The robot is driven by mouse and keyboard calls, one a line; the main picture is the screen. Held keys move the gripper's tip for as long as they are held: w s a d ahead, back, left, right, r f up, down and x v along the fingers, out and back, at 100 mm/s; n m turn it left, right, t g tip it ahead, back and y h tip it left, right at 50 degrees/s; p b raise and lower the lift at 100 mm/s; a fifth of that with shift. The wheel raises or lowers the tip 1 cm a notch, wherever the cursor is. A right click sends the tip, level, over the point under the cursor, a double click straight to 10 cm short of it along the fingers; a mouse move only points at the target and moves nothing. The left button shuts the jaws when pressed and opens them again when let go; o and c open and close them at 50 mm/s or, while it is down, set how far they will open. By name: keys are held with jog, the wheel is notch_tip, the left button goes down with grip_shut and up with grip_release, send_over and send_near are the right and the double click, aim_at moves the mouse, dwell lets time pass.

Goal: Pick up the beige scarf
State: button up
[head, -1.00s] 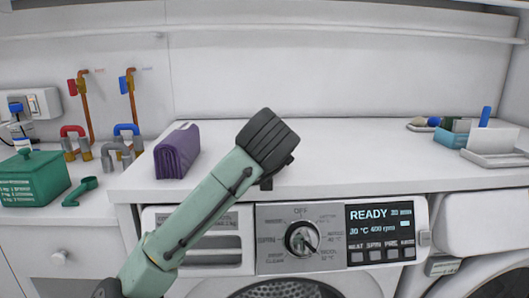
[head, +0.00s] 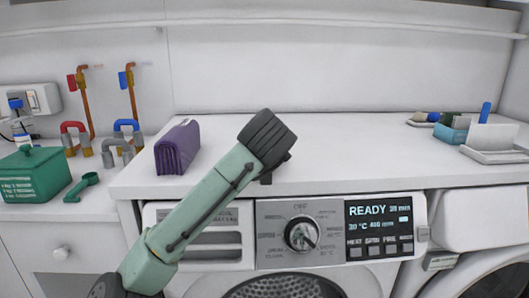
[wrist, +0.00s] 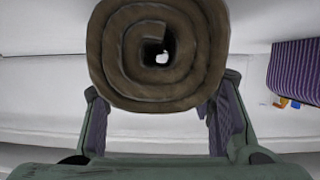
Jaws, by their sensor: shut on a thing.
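The beige scarf (wrist: 120,60) shows in the wrist view as a thick brown-beige roll, seen end-on with a spiral and a small hole at its centre. My gripper (wrist: 160,90) has a finger on each side of the roll's lower part and is shut on it. In the head view my gripper (head: 267,178) is mostly hidden behind my wrist, over the front part of the white worktop (head: 360,150). The scarf cannot be made out there. Whether it touches the worktop is not clear.
A folded purple item (head: 178,150) stands on the worktop left of my arm. A green box (head: 33,175) and a green scoop (head: 82,187) are further left. A white tray (head: 490,155) is at the right. The worktop's middle is clear. A washing machine (head: 300,237) is below.

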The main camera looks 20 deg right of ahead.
jog(key=c, duration=0.4)
jog(key=shift+r, duration=0.15)
